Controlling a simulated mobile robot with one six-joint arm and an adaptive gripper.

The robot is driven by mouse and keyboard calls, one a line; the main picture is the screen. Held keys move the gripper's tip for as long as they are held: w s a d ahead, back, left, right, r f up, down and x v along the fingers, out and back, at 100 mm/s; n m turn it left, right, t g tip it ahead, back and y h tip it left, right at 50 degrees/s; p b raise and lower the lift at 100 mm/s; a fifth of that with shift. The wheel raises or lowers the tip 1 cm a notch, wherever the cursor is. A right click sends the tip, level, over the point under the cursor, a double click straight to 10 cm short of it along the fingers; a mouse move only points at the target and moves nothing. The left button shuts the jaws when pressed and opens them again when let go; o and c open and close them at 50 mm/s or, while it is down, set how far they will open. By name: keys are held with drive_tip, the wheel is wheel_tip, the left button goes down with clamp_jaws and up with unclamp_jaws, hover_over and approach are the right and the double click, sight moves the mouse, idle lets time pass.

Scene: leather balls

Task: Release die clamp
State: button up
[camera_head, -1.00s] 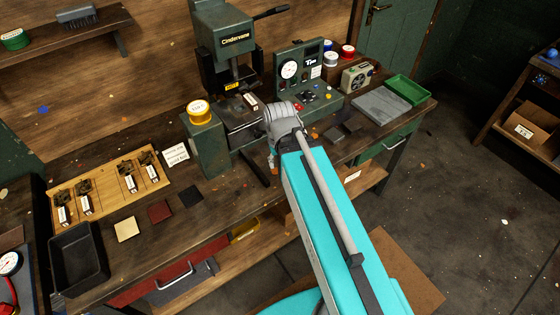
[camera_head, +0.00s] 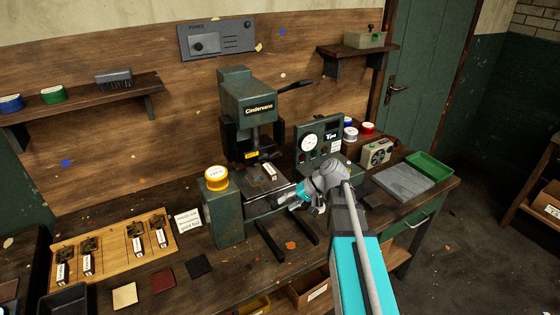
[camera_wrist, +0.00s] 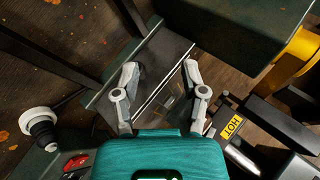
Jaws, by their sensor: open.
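The green press (camera_head: 245,100) marked "Cindervane" stands at the back middle of the bench. A small block with a white label (camera_head: 270,171) sits on its bed, under the ram. The yellow HOT label (camera_head: 252,155) is on the ram area and also shows in the wrist view (camera_wrist: 233,127). My gripper (camera_head: 290,197) is at the front right of the bed. In the wrist view my gripper (camera_wrist: 160,72) is open, its two fingers apart over the shiny bed edge (camera_wrist: 160,85), with nothing clearly held. I cannot make out the die clamp; the gripper body hides part of the bed.
A gauge box (camera_head: 318,150) stands right of the press. A wooden rack (camera_head: 112,250) with several labelled dies is at the left. A grey plate (camera_head: 403,182) and green tray (camera_head: 430,167) are at the right.

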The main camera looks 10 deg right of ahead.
sight(270, 155)
drive_tip(key=w+d+r+m+t+y+b, duration=0.1)
drive_tip(key=w+d+r+t+y+b, duration=0.3)
drive_tip(key=w+d, duration=0.6)
drive_tip(key=d+r+t+y, duration=0.2)
drive_tip(key=d+r+y, duration=0.1)
drive_tip(key=shift+w+r, duration=0.2)
drive_tip(key=shift+r, duration=0.15)
drive_tip(key=shift+a, duration=0.1)
drive_tip(key=x, duration=1.3)
drive_tip(key=shift+w+a, duration=0.2)
drive_tip(key=shift+a, duration=0.05)
clamp_jaws()
